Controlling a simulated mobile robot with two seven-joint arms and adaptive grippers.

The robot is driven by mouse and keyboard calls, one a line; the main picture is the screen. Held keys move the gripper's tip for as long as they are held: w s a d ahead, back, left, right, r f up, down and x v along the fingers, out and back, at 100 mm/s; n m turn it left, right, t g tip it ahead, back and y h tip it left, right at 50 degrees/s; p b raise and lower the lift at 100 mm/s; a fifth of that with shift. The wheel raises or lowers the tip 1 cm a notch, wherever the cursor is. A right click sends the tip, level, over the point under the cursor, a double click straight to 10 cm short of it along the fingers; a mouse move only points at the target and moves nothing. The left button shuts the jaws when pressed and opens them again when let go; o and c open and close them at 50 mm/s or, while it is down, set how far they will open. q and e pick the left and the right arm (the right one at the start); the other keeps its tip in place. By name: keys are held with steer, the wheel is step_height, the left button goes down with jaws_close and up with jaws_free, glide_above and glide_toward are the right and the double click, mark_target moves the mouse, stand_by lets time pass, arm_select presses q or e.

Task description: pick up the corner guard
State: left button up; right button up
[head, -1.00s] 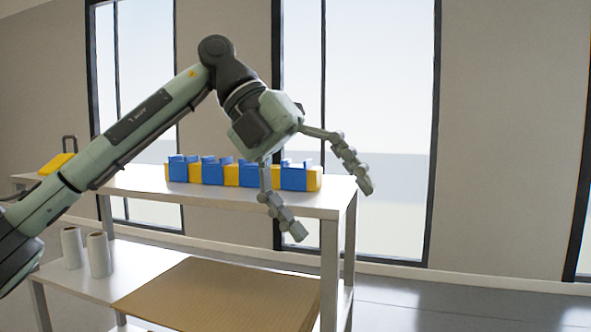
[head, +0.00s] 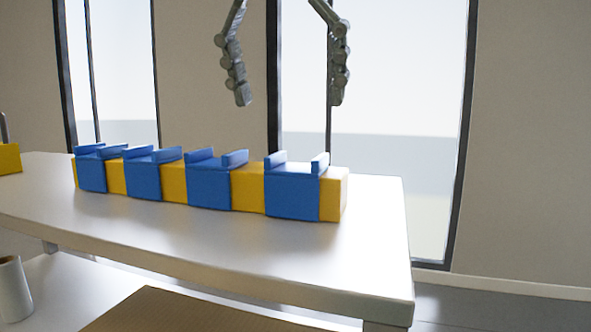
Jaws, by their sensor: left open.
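Several blue pieces with raised tabs, which look like the corner guards, sit in a row along a yellow bar on the white table. The rightmost blue corner guard (head: 292,192) is nearest the bar's right end. My left gripper (head: 290,98) hangs from the top edge of the head view. Its two jointed fingers point down, spread wide apart, with nothing between them. In the picture the fingertips are above the right part of the row, clear of the blue pieces; their depth is hard to tell. My right gripper is not in view.
The white table top (head: 350,255) is bare in front of the row and at its right end. A yellow object (head: 9,158) stands at the far left. Below are a lower shelf with a white roll (head: 13,290) and a brown cardboard sheet (head: 170,312).

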mark_target(297, 168)
arm_select(q)
steer(key=x, duration=0.7)
steer(key=shift+f, duration=0.25)
steer(key=c, duration=1.2)
